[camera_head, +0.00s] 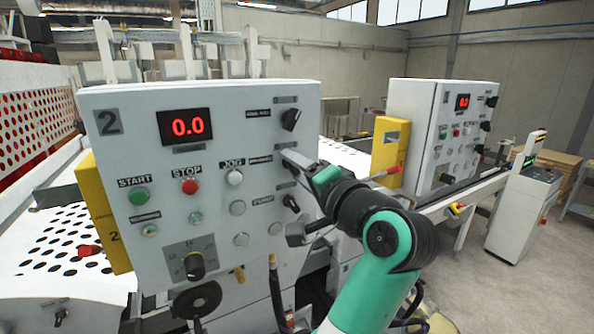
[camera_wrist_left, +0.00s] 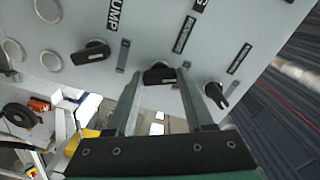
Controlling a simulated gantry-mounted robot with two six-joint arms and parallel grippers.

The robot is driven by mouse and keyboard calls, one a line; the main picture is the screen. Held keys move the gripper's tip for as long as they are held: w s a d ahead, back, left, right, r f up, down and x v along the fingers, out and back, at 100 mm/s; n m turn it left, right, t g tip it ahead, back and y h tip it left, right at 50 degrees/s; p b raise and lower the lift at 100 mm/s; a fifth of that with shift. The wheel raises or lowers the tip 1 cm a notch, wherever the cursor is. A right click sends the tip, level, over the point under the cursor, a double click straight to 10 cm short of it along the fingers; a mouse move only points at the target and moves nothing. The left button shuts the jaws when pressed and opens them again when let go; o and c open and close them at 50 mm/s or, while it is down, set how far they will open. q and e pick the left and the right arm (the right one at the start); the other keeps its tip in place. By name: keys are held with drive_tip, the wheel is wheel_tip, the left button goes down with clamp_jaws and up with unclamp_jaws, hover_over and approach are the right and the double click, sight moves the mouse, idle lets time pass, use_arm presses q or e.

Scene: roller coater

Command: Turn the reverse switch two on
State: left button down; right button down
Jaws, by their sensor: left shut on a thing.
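Control panel 2 (camera_head: 215,130) stands at the left in the head view, with a column of black rotary switches on its right side. My left gripper (camera_head: 298,162) reaches the middle switch of that column from the right and hides most of it. In the left wrist view, my left gripper (camera_wrist_left: 153,78) is shut on this black switch knob (camera_wrist_left: 158,73), one finger on each side. The upper switch (camera_head: 290,119) and the lower switch (camera_head: 291,202) are untouched. My right gripper is not in view.
Panel 2 also carries a red 0.0 display (camera_head: 187,126), a green start button (camera_head: 139,196), a red stop button (camera_head: 190,186) and a lower selector knob (camera_head: 194,264). Neighbouring knobs (camera_wrist_left: 90,52) and (camera_wrist_left: 215,95) flank the gripper closely. A second panel (camera_head: 440,130) stands at the right.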

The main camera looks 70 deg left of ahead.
use_arm(q)
drive_tip(key=shift+f+m+b, duration=0.1)
drive_tip(key=shift+m+b, duration=0.4)
drive_tip(key=shift+m, duration=0.5)
drive_tip(key=m, duration=0.2)
drive_tip(key=shift+m+b, duration=0.3)
drive_tip(key=shift+m, duration=0.1)
drive_tip(key=m, duration=0.2)
drive_tip(key=shift+m, duration=2)
drive_tip(key=shift+c, duration=1.4)
unclamp_jaws()
